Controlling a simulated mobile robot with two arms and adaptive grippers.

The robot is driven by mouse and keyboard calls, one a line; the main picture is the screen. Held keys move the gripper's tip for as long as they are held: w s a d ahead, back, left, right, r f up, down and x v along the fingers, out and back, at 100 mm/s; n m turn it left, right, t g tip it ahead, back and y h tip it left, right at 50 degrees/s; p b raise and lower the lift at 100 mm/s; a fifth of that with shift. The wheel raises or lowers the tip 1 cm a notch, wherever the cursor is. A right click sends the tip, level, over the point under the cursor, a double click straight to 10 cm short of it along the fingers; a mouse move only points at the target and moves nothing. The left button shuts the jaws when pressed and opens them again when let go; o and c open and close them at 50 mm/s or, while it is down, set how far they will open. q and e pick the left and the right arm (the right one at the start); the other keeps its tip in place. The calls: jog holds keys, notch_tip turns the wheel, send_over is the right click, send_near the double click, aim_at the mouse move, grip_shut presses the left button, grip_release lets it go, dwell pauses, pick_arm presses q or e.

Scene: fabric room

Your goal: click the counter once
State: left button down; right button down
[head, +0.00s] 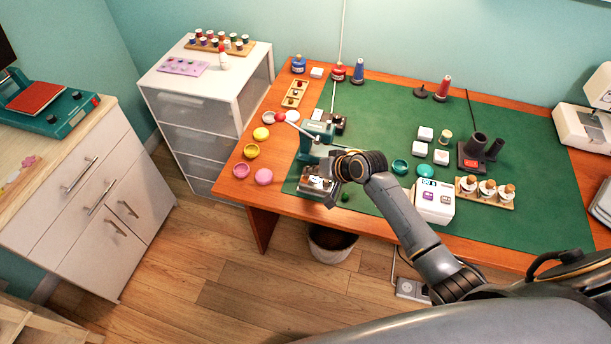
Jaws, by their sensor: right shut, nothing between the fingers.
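A white box with a small display and two buttons, which looks like the counter (434,207), stands on the green mat right of my right forearm. The digits on its display are too small to read. My right gripper (331,199) is shut and empty. It is at the front left of the mat, over or beside the base of a green press (318,130), well left of the white box. My wrist hides part of the press, and I cannot tell whether the fingers touch it. My left gripper is not in view.
A rack of corked bottles (485,199) stands right of the white box. White blocks (425,133), a teal bowl (400,167) and a black holder (473,163) stand behind it. Colored round pieces (264,177) line the table's left edge. The mat's back right is clear.

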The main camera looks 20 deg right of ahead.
jog(key=shift+f, duration=0.15)
dwell(0.4)
jog(key=shift+f, duration=0.3)
jog(key=shift+s, duration=0.1)
jog(key=shift+r+p, duration=0.35)
jog(key=shift+p, duration=0.2)
notch_tip(320, 180, up, 6)
jog(key=p, duration=0.6)
jog(key=shift+r, duration=0.15)
